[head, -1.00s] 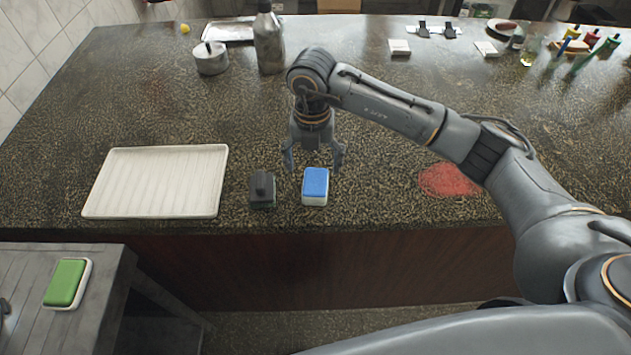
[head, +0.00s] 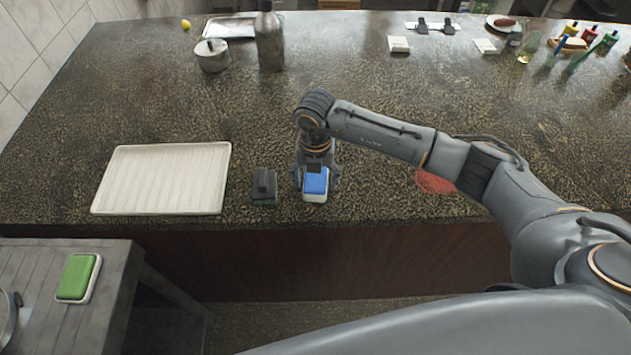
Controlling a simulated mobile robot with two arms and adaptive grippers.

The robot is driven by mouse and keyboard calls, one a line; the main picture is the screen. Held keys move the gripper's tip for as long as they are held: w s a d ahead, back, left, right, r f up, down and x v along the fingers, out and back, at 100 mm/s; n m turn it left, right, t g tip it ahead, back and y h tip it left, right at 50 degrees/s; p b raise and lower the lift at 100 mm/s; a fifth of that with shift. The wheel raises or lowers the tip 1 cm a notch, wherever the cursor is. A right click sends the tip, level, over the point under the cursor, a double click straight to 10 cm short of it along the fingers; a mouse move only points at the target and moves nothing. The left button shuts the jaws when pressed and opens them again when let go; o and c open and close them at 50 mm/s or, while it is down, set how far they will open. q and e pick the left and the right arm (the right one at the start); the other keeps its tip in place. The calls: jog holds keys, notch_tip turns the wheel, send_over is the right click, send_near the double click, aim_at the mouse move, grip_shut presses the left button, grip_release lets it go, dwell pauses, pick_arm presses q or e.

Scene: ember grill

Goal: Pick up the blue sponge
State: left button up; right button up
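The blue sponge (head: 315,183), blue on top with a pale lower layer, sits on the dark speckled counter near its front edge. My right gripper (head: 317,184) is low over it, pointing down, with one finger at the sponge's left side and one at its right. The fingers look spread a little wider than the sponge; I see no clear contact. The palm is just behind and above the sponge. My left gripper is not in view.
A dark block-like brush (head: 264,187) stands close left of the sponge. A white ribbed tray (head: 162,178) lies further left. A green sponge (head: 77,277) lies on the lower side table. A red patch (head: 434,182) is right. A bottle (head: 269,40) stands at the back.

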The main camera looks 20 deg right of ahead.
jog(key=c, duration=0.6)
